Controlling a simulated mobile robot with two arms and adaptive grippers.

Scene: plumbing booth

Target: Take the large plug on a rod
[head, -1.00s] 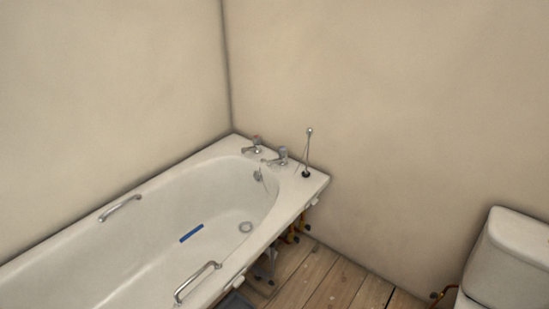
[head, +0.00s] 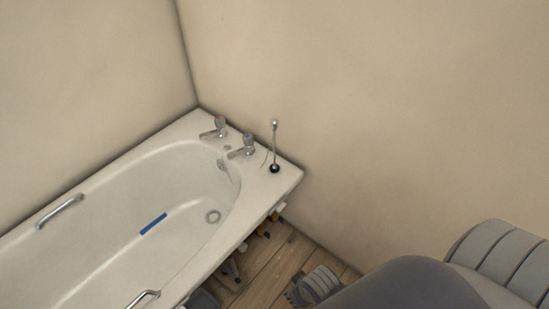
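The large plug on a rod (head: 275,146) stands upright on the corner ledge of the bathtub, beside the taps. Its black plug is at the bottom and a thin metal rod with a small knob rises from it. My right gripper (head: 294,297) shows at the bottom edge, right of centre, below and apart from the plug. It is partly cut off and its fingers are too unclear to tell open from shut. My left gripper is not in view.
The white bathtub (head: 107,217) fills the left, with two taps (head: 243,147), grab handles (head: 60,211) and a blue strip (head: 153,223) inside. Walls meet behind it. Pipes show under its end, above the wooden floor (head: 262,270).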

